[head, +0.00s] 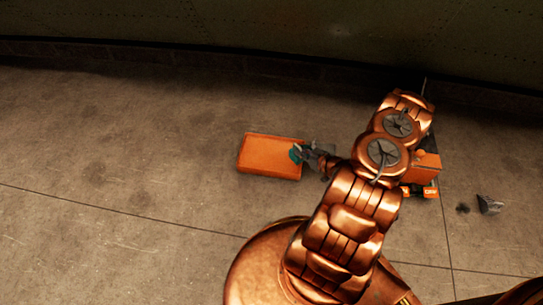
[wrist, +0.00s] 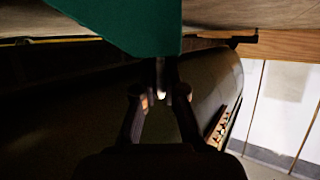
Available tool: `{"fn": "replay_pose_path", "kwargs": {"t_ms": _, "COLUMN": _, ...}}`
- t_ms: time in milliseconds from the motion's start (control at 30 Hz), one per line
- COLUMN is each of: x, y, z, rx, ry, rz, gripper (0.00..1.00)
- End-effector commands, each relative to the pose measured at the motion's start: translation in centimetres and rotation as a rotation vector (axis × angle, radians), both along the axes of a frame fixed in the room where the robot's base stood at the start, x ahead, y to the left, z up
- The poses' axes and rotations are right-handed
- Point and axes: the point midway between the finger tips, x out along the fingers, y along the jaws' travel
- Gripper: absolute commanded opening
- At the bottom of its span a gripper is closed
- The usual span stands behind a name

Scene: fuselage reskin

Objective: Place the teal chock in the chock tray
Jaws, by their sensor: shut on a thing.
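The teal chock (head: 295,154) is held at the tip of my gripper (head: 304,151) in the head view, over the right end of an orange tray (head: 265,157). I take this tray to be the chock tray. In the wrist view the teal chock (wrist: 125,22) fills the upper middle as a large dark green face, with the fingers of my gripper (wrist: 160,72) below it. The gripper is shut on the chock. I cannot tell how high the chock is above the tray floor. My arm hides the ground right of the tray.
An orange thing (head: 428,163) stands partly hidden behind my arm. A grey angular piece (head: 489,204) and a small dark piece (head: 463,208) lie on the floor at the right. A riveted dark wall (head: 200,30) runs along the back. The floor left of the tray is clear.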

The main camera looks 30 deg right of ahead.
Motion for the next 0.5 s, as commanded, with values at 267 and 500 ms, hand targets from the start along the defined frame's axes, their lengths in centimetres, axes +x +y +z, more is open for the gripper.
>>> {"fn": "replay_pose_path", "kwargs": {"t_ms": 267, "x": -5.4, "y": 4.3, "z": -4.5, "rx": 0.005, "ry": 0.002, "rz": -0.020, "gripper": 0.00}}
{"fn": "replay_pose_path", "kwargs": {"t_ms": 500, "x": -7.0, "y": 6.5, "z": -5.6, "rx": 0.001, "ry": 0.002, "rz": -0.034, "gripper": 0.00}}
